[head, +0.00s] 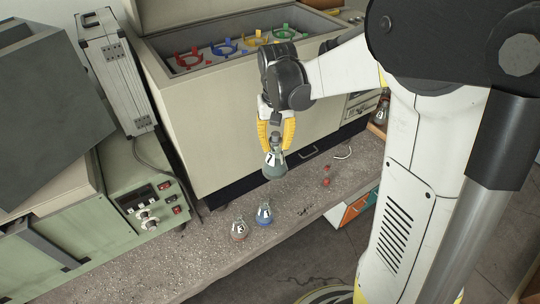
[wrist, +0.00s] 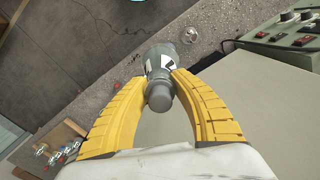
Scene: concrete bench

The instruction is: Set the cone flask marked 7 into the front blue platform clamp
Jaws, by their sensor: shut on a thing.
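My gripper (head: 276,138) is shut on the neck of a grey-green cone flask (head: 273,164) with a white label that appears to read 7. The flask hangs upright above the bench, in front of the shaker box. In the wrist view the yellow fingers (wrist: 163,92) close around the flask (wrist: 161,63) near its top. Inside the open box, coloured clamps stand on a platform. The front wall hides the lower platform.
The box's front wall (head: 245,115) stands behind the held flask. A small red item (head: 326,178) is farther right. A control unit (head: 148,210) is at left.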

